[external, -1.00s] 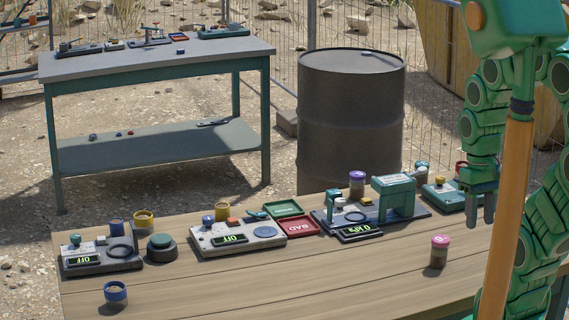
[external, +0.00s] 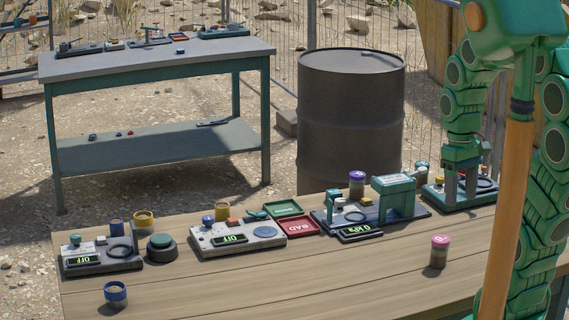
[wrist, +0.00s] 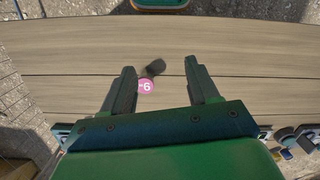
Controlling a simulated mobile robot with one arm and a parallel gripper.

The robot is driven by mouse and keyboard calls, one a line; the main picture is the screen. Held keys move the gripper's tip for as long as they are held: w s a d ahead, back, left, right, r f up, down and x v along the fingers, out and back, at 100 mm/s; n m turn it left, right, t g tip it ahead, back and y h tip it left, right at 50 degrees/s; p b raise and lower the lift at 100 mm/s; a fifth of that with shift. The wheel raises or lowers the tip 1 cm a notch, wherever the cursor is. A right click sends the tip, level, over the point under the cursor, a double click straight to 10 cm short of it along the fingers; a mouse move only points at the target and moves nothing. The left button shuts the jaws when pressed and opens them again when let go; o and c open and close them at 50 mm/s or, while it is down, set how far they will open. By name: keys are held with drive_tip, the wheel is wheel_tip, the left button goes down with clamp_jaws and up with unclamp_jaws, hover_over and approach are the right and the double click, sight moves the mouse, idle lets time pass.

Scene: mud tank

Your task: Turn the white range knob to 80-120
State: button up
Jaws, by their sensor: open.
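I cannot make out a white range knob for certain. Small white parts show on the teal press (external: 340,202) and on the left device (external: 101,240), too small to read. My gripper (external: 461,192) points down at the right-hand device (external: 436,200), in front of part of it. Its fingers are apart with nothing between them that they hold. In the wrist view my gripper (wrist: 157,64) is open above the wooden table (wrist: 230,60). A pink-lidded jar (wrist: 147,86) shows beyond and below the fingers. No range marks are legible.
The pink-lidded jar also stands at the table's front in the external view (external: 439,252). The middle device (external: 205,240) reads OFF. Red (external: 299,227) and green (external: 284,208) trays lie beside it. A blue-rimmed cup (external: 115,295) stands front left. The front middle is clear.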

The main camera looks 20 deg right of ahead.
drive_tip(key=w+r+n, duration=0.1)
drive_tip(key=w+n, duration=0.3)
drive_tip(key=w, duration=0.9)
drive_tip(key=n+t, duration=0.2)
drive_tip(key=n, duration=1)
hover_over(340, 200)
wheel_tip(340, 200, down, 14)
drive_tip(key=shift+d+f, duration=0.1)
drive_tip(key=shift+w+f, duration=0.1)
drive_tip(key=shift+f, duration=3.8)
drive_tip(key=c, duration=1)
drive_tip(key=shift+c, duration=0.2)
